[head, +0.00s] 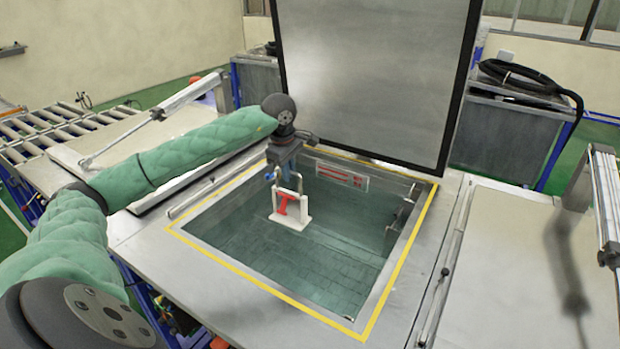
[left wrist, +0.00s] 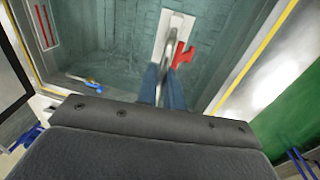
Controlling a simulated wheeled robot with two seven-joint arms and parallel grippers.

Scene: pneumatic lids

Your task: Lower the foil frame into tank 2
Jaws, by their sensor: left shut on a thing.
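The foil frame (head: 291,218) is white with a loop handle and a red part. It hangs upright over the open tank (head: 340,270), toward its far left part. My left gripper (head: 284,177) is shut on the handle from above. In the left wrist view the frame (left wrist: 174,30) lies below the blue fingers (left wrist: 162,88), with its red part beside the handle. Greenish liquid and a tiled pattern show inside the tank. I cannot tell how far the frame's lower edge is from the liquid. My right gripper is not in view.
A large grey lid (head: 370,70) stands raised behind the tank. Yellow tape (head: 402,275) borders the opening. Closed lids flank it, at left (head: 120,165) and right (head: 515,270). A red-and-white label (head: 342,176) is on the far wall. The tank's front is clear.

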